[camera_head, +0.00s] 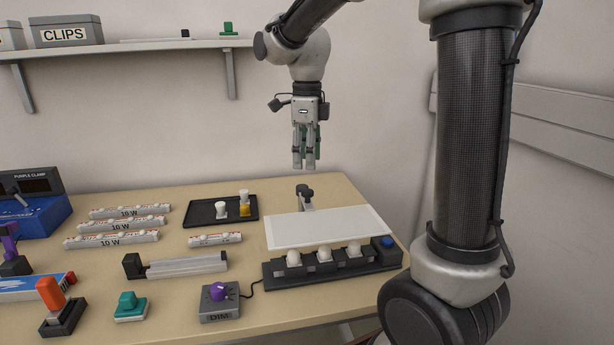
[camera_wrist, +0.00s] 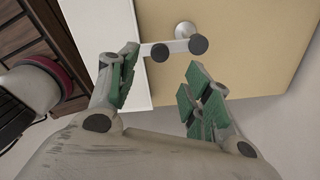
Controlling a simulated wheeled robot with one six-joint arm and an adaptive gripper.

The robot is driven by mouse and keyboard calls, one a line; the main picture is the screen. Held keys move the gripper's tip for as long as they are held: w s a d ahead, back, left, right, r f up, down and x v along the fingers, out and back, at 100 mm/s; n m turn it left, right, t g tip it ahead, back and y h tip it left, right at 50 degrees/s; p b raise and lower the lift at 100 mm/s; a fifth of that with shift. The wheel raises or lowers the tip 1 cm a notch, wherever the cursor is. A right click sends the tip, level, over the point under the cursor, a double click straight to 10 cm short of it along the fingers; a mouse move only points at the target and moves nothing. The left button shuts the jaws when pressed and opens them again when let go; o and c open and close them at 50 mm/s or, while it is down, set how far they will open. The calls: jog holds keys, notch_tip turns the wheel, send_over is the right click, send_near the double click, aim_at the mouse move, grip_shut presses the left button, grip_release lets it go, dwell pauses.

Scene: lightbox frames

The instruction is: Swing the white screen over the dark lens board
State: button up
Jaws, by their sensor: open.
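The white screen (camera_head: 328,228) is a flat panel at the right of the table, just behind the dark lens board (camera_head: 277,271). The board carries several white bulb-like pieces and a blue button, all uncovered. A light bracket with dark round knobs (camera_head: 305,192) stands at the screen's back edge. My gripper (camera_head: 306,168) is open and empty, pointing down, above and behind the screen. In the wrist view, my open fingers (camera_wrist: 158,85) are apart near the knobs (camera_wrist: 198,45), with the screen's edge (camera_wrist: 105,25) to the left. The wrist view does not show the board clearly.
A black tray (camera_head: 202,222) with small pieces is left of the screen. A grey dimmer box (camera_head: 219,302) with a purple knob is wired near the board. Labelled white bars (camera_head: 117,226) lie further left. A wall shelf (camera_head: 130,46) holds boxes. The table's right edge is close to the board.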

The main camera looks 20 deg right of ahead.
jog(key=shift+r, duration=1.75)
jog(key=s+d+f+n+t, duration=0.1)
jog(key=s+d+n+t, duration=0.1)
jog(key=s+n, duration=0.9)
jog(key=s+d+f+n+t, duration=0.2)
jog(key=s+d+n, duration=0.3)
jog(key=s+n, duration=0.5)
jog(key=n, duration=0.4)
jog(key=shift+s+d+f, duration=0.15)
jog(key=shift+s+d, duration=0.1)
jog(key=shift+s, duration=0.15)
dwell(0.4)
